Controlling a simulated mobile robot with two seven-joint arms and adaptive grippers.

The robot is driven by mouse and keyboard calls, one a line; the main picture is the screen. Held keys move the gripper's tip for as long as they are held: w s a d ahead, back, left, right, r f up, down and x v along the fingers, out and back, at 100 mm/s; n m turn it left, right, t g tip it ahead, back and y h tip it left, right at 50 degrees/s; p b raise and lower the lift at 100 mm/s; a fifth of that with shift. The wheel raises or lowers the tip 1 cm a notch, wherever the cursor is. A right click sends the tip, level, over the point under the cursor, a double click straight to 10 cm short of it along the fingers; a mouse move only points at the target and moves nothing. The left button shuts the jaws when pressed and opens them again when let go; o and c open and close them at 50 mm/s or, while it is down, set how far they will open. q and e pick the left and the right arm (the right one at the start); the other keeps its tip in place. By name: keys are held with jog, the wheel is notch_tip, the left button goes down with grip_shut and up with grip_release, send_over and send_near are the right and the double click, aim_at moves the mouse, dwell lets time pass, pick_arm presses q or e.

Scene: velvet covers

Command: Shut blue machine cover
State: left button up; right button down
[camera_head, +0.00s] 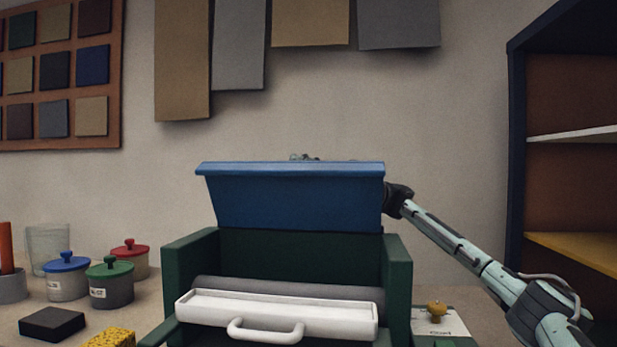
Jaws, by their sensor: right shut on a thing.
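The blue machine cover (292,196) is raised at the back of the dark green machine (398,285), its broad face tilted toward me. Below it, the machine's front is open, showing a grey roller (290,286) and a white tray (277,313) with a handle. My right arm reaches in from the right and passes behind the cover's right edge. A small part of my right gripper (304,157) shows above the cover's top edge; its fingers are mostly hidden, and it is shut on the cover. My left gripper is not in view.
Lidded pots, blue (67,279), green (110,284) and red (130,258), stand left of the machine near a black block (52,324) and yellow sponge (108,338). A card with a brass knob (437,311) lies right. A shelf (570,165) stands far right.

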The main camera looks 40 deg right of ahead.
aim_at(302, 186)
jog(key=s+a+n, duration=0.1)
jog(key=a+f+n+g+h+b, duration=0.1)
jog(key=n, duration=0.1)
jog(key=s+a+f+n+g, duration=0.1)
jog(key=shift+s+a+n+h, duration=0.2)
jog(key=shift+s+n+h, duration=0.15)
jog(key=shift+n+h, duration=0.05)
pick_arm(q)
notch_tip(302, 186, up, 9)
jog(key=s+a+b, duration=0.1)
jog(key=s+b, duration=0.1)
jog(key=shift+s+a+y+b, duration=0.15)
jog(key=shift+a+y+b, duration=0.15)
jog(key=shift+b, duration=0.1)
pick_arm(e)
jog(key=s+a+f+n+h, duration=0.2)
jog(key=a+f+n+h, duration=0.1)
jog(key=f+n, duration=0.3)
jog(key=shift+s+a+f+g+h, duration=0.15)
jog(key=shift+s+f+g+h, duration=0.15)
jog(key=shift+h, duration=0.3)
jog(key=shift+f, duration=0.1)
jog(key=c, duration=1.2)
grip_release()
